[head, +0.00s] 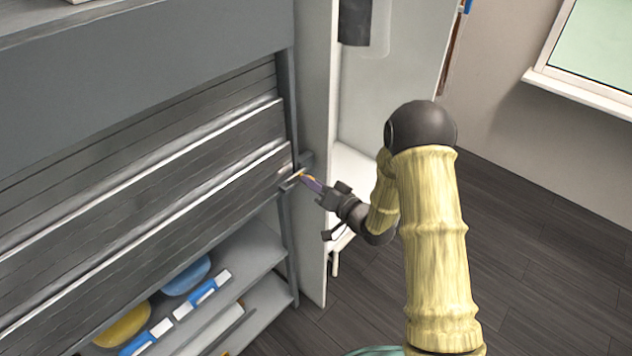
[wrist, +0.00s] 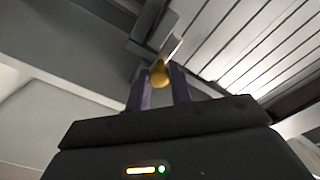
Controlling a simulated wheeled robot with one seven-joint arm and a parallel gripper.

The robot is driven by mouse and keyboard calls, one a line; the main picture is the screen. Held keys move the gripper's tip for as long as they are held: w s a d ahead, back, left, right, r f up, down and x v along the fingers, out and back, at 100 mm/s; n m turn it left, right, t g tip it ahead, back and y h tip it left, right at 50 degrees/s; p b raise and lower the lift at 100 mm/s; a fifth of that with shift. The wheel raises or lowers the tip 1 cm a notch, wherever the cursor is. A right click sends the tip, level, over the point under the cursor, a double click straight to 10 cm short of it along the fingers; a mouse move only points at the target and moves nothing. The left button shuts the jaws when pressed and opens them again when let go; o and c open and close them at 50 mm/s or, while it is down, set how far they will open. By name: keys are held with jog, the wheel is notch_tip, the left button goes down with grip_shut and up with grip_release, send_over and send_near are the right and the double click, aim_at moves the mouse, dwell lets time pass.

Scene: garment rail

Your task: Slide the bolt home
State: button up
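A dark grey slatted shutter (head: 140,180) covers the upper front of a shelf unit. At its lower right end, by the frame post, is a small bolt (head: 290,178) with a gold knob (wrist: 160,71). My gripper (head: 306,178) reaches the knob from the right. In the wrist view its two dark purple fingers (wrist: 160,80) stand on either side of the knob and appear to touch it, so it looks shut on the knob. The bolt's pale rod shows beyond the knob in the wrist view. How far the rod sits in its keeper cannot be told.
Open shelves (head: 262,250) below the shutter hold a blue item (head: 187,276), a yellow item (head: 124,325) and blue-white labels. A tall white cabinet (head: 316,130) stands just right of the bolt. Dark floor (head: 540,240) is clear at the right, below a window (head: 598,45).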

jog(key=shift+o, duration=0.5)
jog(key=shift+s+a, duration=0.15)
jog(key=shift+s, duration=0.1)
jog(key=b+v, duration=0.3)
jog(key=v, duration=1.4)
jog(key=shift+d, duration=0.25)
